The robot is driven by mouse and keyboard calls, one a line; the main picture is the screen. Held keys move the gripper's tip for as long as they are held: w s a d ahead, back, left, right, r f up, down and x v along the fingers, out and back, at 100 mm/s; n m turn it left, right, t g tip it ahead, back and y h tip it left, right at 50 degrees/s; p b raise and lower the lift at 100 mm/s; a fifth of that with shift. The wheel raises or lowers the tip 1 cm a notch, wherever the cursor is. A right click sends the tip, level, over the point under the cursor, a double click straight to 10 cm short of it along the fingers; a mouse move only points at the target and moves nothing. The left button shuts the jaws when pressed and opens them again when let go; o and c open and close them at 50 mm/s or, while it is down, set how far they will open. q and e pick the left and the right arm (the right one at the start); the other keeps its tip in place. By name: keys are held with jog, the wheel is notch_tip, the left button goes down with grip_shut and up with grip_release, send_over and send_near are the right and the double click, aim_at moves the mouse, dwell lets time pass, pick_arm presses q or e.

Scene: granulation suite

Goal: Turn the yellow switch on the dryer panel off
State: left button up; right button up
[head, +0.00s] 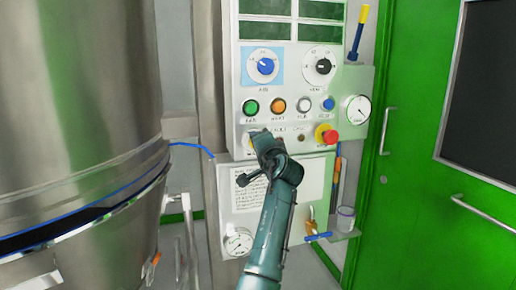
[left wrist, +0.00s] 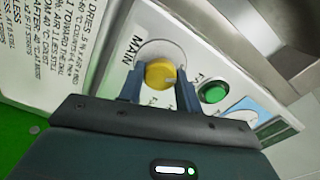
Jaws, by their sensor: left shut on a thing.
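The yellow switch (left wrist: 160,73) is a round yellow knob on a pale round plate, beside the word MAIN. My left gripper (left wrist: 157,84) has one finger on each side of the knob and is shut on it. In the head view my left gripper (head: 258,137) is at the lower left of the dryer panel (head: 240,90) and hides most of the switch. I cannot tell which way the switch points. My right gripper is not in view.
A green button (left wrist: 213,92) sits close beside the gripper. A red emergency knob (head: 326,134) and a gauge (head: 357,109) are to the right on the panel. A large steel vessel (head: 75,100) stands left, a green door (head: 410,180) right.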

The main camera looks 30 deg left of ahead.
pick_arm(q)
jog(key=shift+n, duration=0.3)
jog(key=o, duration=1)
jog(key=v, duration=1.3)
jog(key=shift+b, duration=0.45)
